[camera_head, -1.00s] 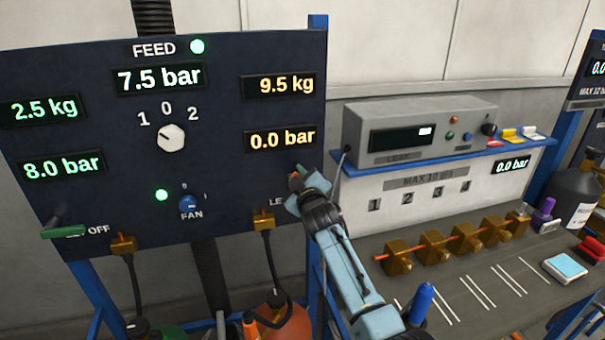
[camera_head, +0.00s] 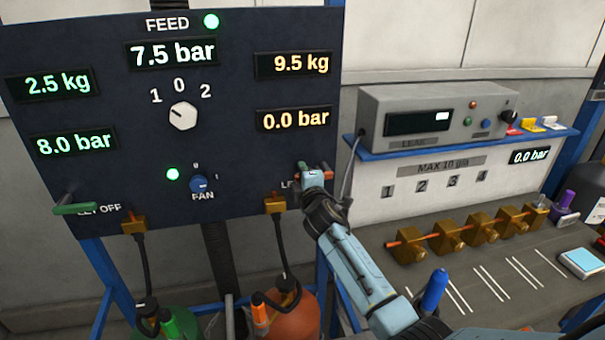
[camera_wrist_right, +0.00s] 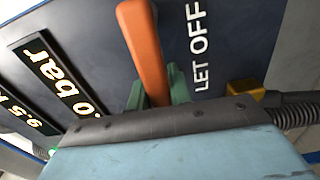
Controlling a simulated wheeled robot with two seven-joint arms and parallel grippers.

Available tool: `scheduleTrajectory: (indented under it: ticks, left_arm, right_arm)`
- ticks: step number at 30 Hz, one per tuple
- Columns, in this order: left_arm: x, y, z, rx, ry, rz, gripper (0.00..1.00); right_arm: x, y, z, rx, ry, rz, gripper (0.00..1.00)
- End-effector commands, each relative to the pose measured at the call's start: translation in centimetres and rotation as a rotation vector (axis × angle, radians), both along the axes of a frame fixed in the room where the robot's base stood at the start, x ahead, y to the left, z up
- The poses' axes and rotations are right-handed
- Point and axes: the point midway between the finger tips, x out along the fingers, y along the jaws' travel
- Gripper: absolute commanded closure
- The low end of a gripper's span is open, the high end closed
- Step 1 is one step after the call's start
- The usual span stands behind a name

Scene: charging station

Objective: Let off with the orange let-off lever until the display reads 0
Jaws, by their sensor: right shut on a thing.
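The orange let-off lever (camera_wrist_right: 143,45) shows in the wrist view beside the white LET OFF label (camera_wrist_right: 200,48). My right gripper (camera_wrist_right: 157,92) is shut on it, with green fingers either side of its lower part. In the head view, my right gripper (camera_head: 314,172) is at the panel's lower right and hides most of the lever. The orange-lit display (camera_head: 295,119) above it reads 0.0 bar; the weight display (camera_head: 293,65) reads 9.5 kg. My left gripper is not in view.
A green lever (camera_head: 75,208) is at the panel's lower left. A brass fitting (camera_head: 275,203) with a hose is left of my gripper. The leak tester (camera_head: 435,118) stands on a shelf to the right. Brass blocks (camera_head: 448,238) sit on the bench below.

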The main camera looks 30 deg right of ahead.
Motion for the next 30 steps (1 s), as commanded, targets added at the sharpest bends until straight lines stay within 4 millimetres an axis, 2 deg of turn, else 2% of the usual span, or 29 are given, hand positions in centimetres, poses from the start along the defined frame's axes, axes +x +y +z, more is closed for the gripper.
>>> scheduleTrajectory:
  ticks: [19,20,24,30]
  left_arm:
    - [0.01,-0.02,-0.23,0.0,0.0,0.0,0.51]
    - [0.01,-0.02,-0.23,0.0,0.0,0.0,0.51]
    - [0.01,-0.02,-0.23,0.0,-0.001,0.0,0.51]
    - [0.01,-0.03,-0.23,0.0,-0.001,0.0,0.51]
  right_arm:
    - [-0.01,-0.05,-0.39,-0.054,0.014,-0.001,1.0]
    - [-0.01,-0.05,-0.39,-0.054,0.014,-0.001,0.78]
    - [-0.01,-0.05,-0.38,-0.052,0.014,-0.001,0.59]
    - [-0.01,-0.03,-0.34,-0.049,0.013,-0.001,0.58]
